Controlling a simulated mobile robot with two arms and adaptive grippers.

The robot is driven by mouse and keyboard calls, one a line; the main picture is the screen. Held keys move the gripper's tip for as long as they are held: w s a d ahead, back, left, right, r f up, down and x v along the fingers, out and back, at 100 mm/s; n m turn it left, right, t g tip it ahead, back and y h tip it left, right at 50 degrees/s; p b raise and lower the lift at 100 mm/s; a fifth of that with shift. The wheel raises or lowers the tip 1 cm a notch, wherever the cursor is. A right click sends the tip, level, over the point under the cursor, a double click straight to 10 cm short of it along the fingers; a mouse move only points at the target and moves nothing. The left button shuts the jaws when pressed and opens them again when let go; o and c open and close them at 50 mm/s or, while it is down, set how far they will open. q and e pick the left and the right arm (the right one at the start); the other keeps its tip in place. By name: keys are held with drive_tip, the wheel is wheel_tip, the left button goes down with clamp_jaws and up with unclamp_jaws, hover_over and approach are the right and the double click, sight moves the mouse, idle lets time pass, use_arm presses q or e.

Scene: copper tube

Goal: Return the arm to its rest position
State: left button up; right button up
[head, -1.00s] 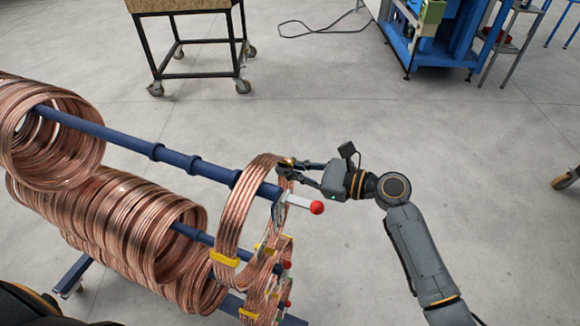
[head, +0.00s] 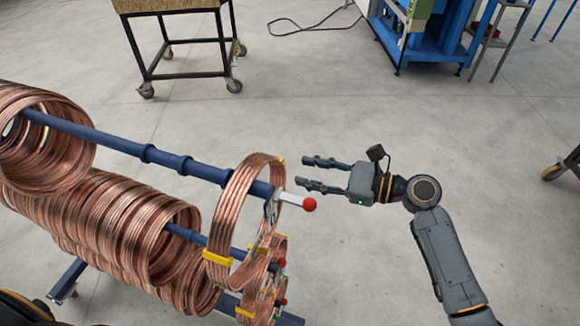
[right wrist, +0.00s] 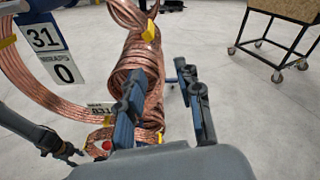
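My right gripper (head: 302,173) is open and empty, with its two fingers parallel and apart. It is in mid-air right of the end copper coil (head: 226,218), clear of it. This coil hangs on the upper blue bar (head: 120,143) near its red-tipped end (head: 309,204) and has yellow ties. My right arm (head: 447,262) comes up from the lower right. In the right wrist view the open fingers (right wrist: 164,100) show with nothing between them. A dark gripper, seemingly my left one (right wrist: 74,156), is small at the lower left there; its finger state is unclear.
More copper coils (head: 110,225) fill the rack's bars on the left. Labels (right wrist: 47,38) hang by the coils. A wooden-topped cart (head: 183,50) and a blue machine (head: 425,45) stand behind. The grey floor right of the rack is open.

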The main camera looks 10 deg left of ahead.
drive_tip(key=d, duration=0.5)
drive_tip(key=shift+s+r, duration=0.35)
drive_tip(key=w+d+f+t+h+b, duration=0.1)
drive_tip(key=w+d+f+t+h, duration=0.15)
drive_tip(key=f, duration=0.75)
drive_tip(key=w+d+f+t+h+b, duration=0.1)
drive_tip(key=d+f+h, duration=0.15)
drive_tip(key=f, duration=0.75)
drive_tip(key=s+d+f+n+h+b, duration=0.1)
drive_tip(key=s+d+f+n+h, duration=0.25)
drive_tip(key=f, duration=0.75)
drive_tip(key=s+d+f+h, duration=0.2)
drive_tip(key=s+d+f, duration=0.35)
drive_tip(key=f, duration=0.65)
drive_tip(key=s+d+f+n+g+h+b, duration=0.15)
drive_tip(key=s+d+f+n, duration=0.25)
drive_tip(key=s+f, duration=0.4)
drive_tip(key=s+d+f+n+g+h, duration=0.1)
drive_tip(key=s+d+f+n+h, duration=0.25)
drive_tip(key=s+f, duration=0.5)
drive_tip(key=s+d+f+n+g, duration=0.1)
drive_tip(key=s+f+n, duration=0.2)
drive_tip(key=s, duration=0.7)
drive_tip(key=s+d+f+n+g+b, duration=0.1)
drive_tip(key=s+n, duration=0.4)
drive_tip(key=s, duration=0.5)
drive_tip(key=shift+d+f+h, duration=0.45)
drive_tip(key=shift+d+f, duration=0.25)
drive_tip(key=shift+f, duration=0.2)
